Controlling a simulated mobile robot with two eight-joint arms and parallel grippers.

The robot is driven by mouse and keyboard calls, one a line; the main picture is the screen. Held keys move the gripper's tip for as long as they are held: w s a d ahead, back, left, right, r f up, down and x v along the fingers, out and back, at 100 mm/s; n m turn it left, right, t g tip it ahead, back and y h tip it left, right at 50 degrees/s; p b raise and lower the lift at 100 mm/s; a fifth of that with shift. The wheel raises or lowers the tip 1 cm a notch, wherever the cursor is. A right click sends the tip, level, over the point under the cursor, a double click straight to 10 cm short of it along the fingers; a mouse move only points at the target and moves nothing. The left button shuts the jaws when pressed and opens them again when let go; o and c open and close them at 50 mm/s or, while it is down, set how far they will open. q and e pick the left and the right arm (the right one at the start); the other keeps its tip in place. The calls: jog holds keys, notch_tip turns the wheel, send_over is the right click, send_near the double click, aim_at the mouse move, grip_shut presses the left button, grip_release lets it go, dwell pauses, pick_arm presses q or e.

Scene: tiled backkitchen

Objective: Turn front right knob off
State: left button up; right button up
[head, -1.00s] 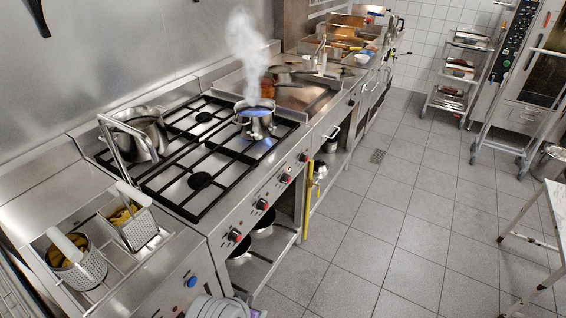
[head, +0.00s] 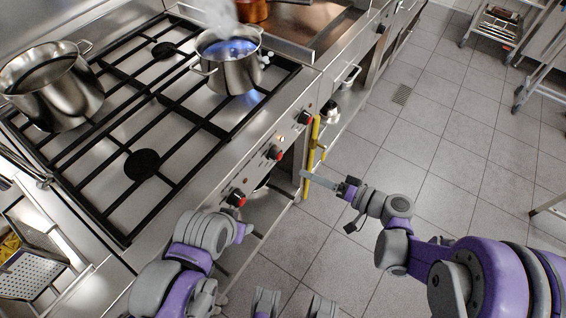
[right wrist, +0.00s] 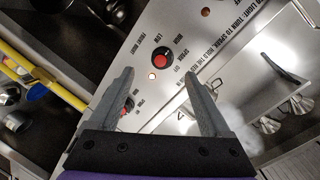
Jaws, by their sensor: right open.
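Red-and-black knobs line the stove front: a near one (head: 237,199), a middle one (head: 275,153) and the far right one (head: 304,117). In the right wrist view one knob (right wrist: 161,60) lies ahead between my open fingers, untouched; another (right wrist: 127,105) is partly hidden by the left finger.
A steaming pot (head: 228,75) with bluish contents stands on the far right of the hob; a larger pot (head: 50,95) is at left. A yellow bar (head: 312,150) stands by the far knob.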

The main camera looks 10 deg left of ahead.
aim_at(281, 157)
pick_arm(q)
jog(key=shift+f+b, duration=0.35)
jog(key=shift+f, duration=0.35)
pick_arm(e)
jog(key=w+a, duration=0.1)
jog(key=a, duration=0.2)
jog(key=w+a+f+y, duration=0.1)
jog(key=w+a, duration=0.1)
jog(key=a, duration=0.2)
jog(key=w+a+y, duration=0.1)
jog(key=w+a, duration=0.1)
jog(key=a, duration=0.1)
jog(key=shift+a+f+t, duration=0.25)
jog(key=shift+a+t, duration=0.1)
jog(key=shift+t, duration=0.05)
grip_shut()
